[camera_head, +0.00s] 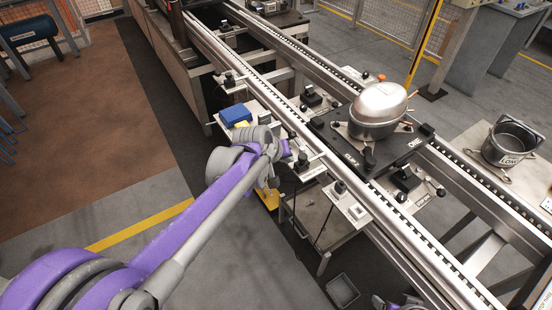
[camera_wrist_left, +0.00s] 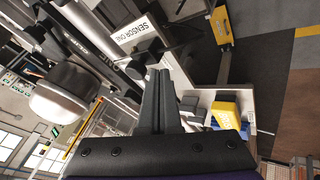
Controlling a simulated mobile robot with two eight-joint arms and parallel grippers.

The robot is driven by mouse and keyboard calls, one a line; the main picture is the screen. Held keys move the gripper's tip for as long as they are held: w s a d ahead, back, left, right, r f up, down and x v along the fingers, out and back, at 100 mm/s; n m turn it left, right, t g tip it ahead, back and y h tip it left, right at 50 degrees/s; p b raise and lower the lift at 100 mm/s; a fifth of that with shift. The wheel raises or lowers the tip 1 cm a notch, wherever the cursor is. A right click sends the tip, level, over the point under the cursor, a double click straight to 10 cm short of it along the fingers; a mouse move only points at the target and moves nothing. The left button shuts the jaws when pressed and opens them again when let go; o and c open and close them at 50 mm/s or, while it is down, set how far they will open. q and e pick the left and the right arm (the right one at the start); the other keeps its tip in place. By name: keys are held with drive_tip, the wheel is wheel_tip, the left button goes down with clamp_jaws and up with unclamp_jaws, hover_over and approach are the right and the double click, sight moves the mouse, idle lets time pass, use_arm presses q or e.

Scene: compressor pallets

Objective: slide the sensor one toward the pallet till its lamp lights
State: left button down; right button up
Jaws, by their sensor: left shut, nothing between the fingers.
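Sensor one, a dark cylinder on a pale bracket, shows in the head view (camera_head: 303,160) on the near side of the conveyor. In the left wrist view its plate reads SENSOR ONE (camera_wrist_left: 141,40). The pallet (camera_head: 400,150) is a dark plate on the rails, carrying a silver compressor (camera_head: 378,108). My left gripper (camera_head: 286,149) is shut and empty, beside sensor one on its side away from the pallet. Its fingers (camera_wrist_left: 160,85) are close to the sensor body; I cannot tell whether they touch. I cannot make out a lit lamp. At the bottom edge a grey-purple piece, possibly my right gripper (camera_head: 396,303), barely shows.
A similar sensor bracket (camera_head: 355,208) stands farther right along the near rail. A blue box (camera_head: 235,113) lies on a pale shelf behind my left wrist. A pot (camera_head: 510,143) stands on a table at the right. Floor is open at the left.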

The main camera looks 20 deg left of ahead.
use_arm(q)
drive_tip(key=shift+w+d, duration=0.3)
drive_tip(key=shift+d, duration=0.2)
drive_tip(key=shift+w+d, duration=0.6)
